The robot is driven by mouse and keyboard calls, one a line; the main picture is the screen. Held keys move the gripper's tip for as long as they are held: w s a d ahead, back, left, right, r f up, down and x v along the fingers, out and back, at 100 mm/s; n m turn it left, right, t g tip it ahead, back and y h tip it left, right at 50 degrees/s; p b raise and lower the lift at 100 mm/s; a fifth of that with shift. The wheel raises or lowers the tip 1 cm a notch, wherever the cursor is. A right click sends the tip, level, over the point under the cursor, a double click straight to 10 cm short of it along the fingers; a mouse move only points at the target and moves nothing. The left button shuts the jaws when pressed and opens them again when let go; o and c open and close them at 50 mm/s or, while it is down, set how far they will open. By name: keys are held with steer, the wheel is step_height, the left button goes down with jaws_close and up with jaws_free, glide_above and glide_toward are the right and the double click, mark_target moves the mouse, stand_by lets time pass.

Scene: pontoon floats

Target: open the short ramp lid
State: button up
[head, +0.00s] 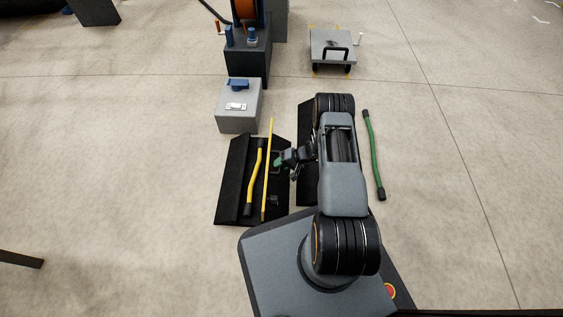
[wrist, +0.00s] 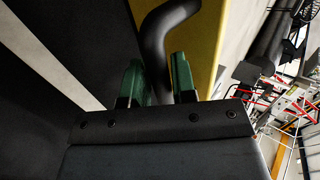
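The short ramp lid (head: 267,180) is a yellow panel seen nearly edge-on in the head view, standing steeply up from the black ramp (head: 232,180). Its yellow face (wrist: 207,35) fills the upper middle of the wrist view. A bent black handle (wrist: 160,35) stands off that face. My gripper (head: 279,161), with green fingertips (wrist: 158,80), is at the lid's right side in the head view. In the wrist view the handle runs down between the fingertips and fills the gap, so the gripper appears shut on it. The handle's lower end is hidden.
A yellow hose (head: 254,180) with black ends lies in the ramp left of the lid. A green hose (head: 373,155) lies on the floor at right. A grey box (head: 239,106) stands behind the ramp, with a cart (head: 332,47) farther back. Floor right of the green hose is clear.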

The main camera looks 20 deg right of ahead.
steer(key=o, duration=0.3)
steer(key=shift+w+d+r, duration=0.1)
steer(key=shift+w+d, duration=0.05)
steer(key=shift+d, duration=0.05)
steer(key=shift+d, duration=0.1)
steer(key=p+v, duration=0.5)
steer(key=v, duration=0.8)
steer(key=shift+s+d+r, duration=0.2)
steer(key=shift+r, duration=0.15)
